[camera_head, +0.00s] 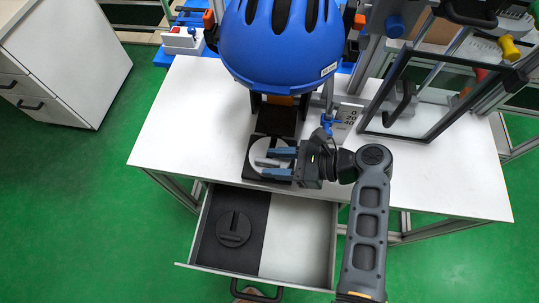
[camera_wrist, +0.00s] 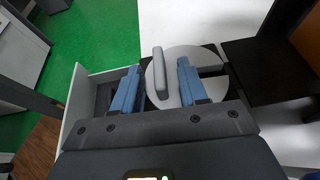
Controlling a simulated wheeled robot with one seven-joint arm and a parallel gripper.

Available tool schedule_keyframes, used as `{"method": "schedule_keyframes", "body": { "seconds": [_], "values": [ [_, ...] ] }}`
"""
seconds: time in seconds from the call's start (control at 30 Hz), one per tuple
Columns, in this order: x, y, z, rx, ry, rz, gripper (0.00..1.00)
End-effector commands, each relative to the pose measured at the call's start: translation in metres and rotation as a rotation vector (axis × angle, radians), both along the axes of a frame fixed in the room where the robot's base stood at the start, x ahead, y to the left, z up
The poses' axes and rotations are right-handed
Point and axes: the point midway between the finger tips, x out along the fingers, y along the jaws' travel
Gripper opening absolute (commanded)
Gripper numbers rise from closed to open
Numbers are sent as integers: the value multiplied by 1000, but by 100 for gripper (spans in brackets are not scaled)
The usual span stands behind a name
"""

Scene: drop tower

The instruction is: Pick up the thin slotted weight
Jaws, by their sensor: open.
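A light grey slotted disc weight (camera_head: 257,149) with a raised bar handle lies on a black plate (camera_head: 249,171) on the white table. In the wrist view the disc (camera_wrist: 211,57) shows its slot on the right and its upright bar handle (camera_wrist: 160,72). My gripper (camera_head: 266,162) is open over the disc, with its two blue fingers on either side of the handle. There is a gap between each finger and the handle. A dark round shape with a bar (camera_head: 234,231) is in the drawer's black insert; I cannot tell whether it is a weight or a recess.
The open drawer (camera_head: 301,236) juts out below the table's front edge, its right half empty. A blue helmet (camera_head: 281,47) hangs just behind the plate. A framed clear guard (camera_head: 437,92) stands at the right. The left of the table (camera_head: 188,123) is clear.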

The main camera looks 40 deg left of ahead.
Motion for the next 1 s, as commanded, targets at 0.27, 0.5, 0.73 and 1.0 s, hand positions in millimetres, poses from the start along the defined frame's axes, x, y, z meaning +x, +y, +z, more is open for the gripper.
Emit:
{"method": "schedule_keyframes", "body": {
  "seconds": [0.27,0.5,0.73,1.0],
  "values": [
    [0,0,0,0,0,0,22],
    [0,0,0,0,0,0,0],
    [0,0,0,0,0,0,0],
    [0,0,0,0,0,0,0]
  ]
}}
